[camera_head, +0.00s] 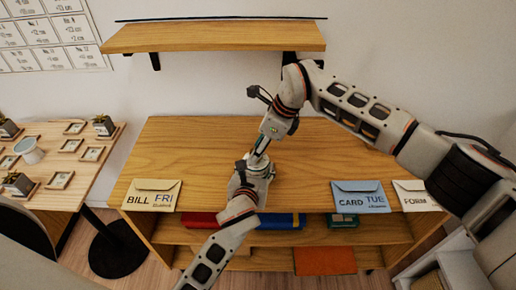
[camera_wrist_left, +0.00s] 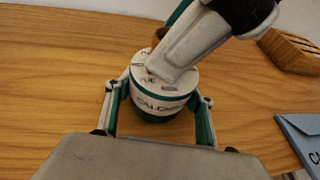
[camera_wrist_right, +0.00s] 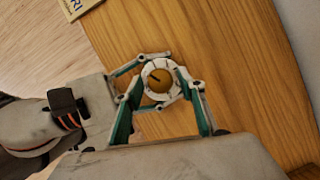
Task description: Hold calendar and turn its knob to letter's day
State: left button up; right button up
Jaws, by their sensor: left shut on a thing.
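The calendar (camera_wrist_left: 160,100) is a white drum with a green base and day names around its top. It stands upright on the wooden cabinet top. My left gripper (camera_head: 256,168) is shut on its sides; both fingers show in the left wrist view (camera_wrist_left: 158,112). A round brown knob (camera_wrist_right: 158,82) with a dark mark sits on top. My right gripper (camera_wrist_right: 163,98) is over it, pointing down, its fingers apart on either side of the knob; contact is unclear. The day marked cannot be read.
Envelopes lie along the front edge: BILL FRI (camera_head: 152,195), CARD TUE (camera_head: 360,196) and FORM (camera_head: 415,195), its day hidden by my right arm. A wall shelf (camera_head: 215,37) hangs behind. A side table (camera_head: 95,165) with small plants stands left. The cabinet top (camera_head: 185,140) back left is clear.

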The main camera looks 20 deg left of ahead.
jog(key=c, duration=0.7)
jog(key=shift+m, duration=0.4)
jog(key=m+t, duration=0.1)
jog(key=m, duration=0.2)
jog(key=shift+t, duration=0.3)
jog(key=m, duration=0.2)
jog(key=m+t+h, duration=0.1)
jog(key=m, duration=0.1)
jog(key=shift+s+a+m+t, duration=0.1)
jog(key=shift+s+m+t, duration=0.1)
jog(key=shift+m+t, duration=0.1)
jog(key=m+h, duration=0.1)
jog(key=m, duration=0.1)
jog(key=m+t+h, duration=0.1)
jog(key=m, duration=0.2)
jog(key=shift+a, duration=0.1)
jog(key=m+h, duration=0.1)
jog(key=m, duration=0.1)
jog(key=m+h, duration=0.1)
jog(key=m, duration=0.2)
jog(key=shift+s+a, duration=0.1)
jog(key=shift+m, duration=0.3)
